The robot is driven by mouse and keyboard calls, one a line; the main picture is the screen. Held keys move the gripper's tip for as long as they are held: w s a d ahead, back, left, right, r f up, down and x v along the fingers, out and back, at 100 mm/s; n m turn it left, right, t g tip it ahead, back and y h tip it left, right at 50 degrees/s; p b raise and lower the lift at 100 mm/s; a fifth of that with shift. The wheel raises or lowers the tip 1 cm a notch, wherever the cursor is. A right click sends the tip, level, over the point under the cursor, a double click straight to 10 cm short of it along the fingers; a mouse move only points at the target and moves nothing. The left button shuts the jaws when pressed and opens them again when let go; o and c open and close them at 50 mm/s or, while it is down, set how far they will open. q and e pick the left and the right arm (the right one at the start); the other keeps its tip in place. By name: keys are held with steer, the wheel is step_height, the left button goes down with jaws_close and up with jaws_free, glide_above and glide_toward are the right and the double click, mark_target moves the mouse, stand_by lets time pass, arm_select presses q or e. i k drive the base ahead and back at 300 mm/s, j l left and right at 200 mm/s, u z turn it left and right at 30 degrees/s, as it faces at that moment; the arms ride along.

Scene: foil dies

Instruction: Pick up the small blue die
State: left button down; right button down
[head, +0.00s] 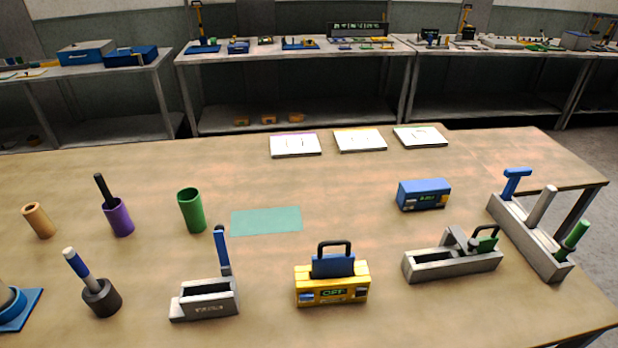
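No thing is plainly marked as the small blue die. A blue T-shaped handle (515,182) stands upright in a grey rack (537,245) at the right, beside a grey handle (541,206) and a green handle (573,238). A blue box (423,195) with a small display sits on the table left of that rack. A blue block (332,266) with a black handle sits in a yellow unit (332,285) reading "OFF". I cannot tell which blue piece is the die. Neither of my grippers is in the head view.
A grey press with a blue lever (208,297), a grey tray (452,264), a green mat (266,220), a green cup (191,211) and a purple holder (118,217) stand on the table. Three white cards (360,140) lie at the back. The middle behind the mat is clear.

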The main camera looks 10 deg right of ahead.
mark_target(333, 265)
steer(key=j+z, duration=0.1)
steer(key=j, duration=0.9)
steer(key=k+j+z, duration=0.15)
steer(key=j, duration=0.85)
steer(key=k+j+z, duration=0.15)
steer(key=j, duration=0.85)
steer(key=k+j+z, duration=0.15)
steer(key=j, duration=0.35)
